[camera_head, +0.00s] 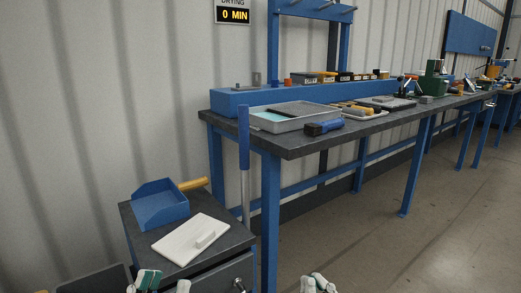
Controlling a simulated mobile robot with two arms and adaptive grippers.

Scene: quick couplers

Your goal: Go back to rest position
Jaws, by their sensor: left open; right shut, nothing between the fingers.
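My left gripper (165,284) shows only at the bottom edge, in front of the low dark cabinet. Its two fingertips are apart and nothing shows between them. My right gripper (318,284) shows at the bottom edge, right of the cabinet and over the floor. Its fingertips are together, with nothing seen in them. The rest of both grippers and both arms is out of the picture.
A long workbench (300,145) with blue legs bears trays and tools. The concrete floor (400,250) at right is clear.

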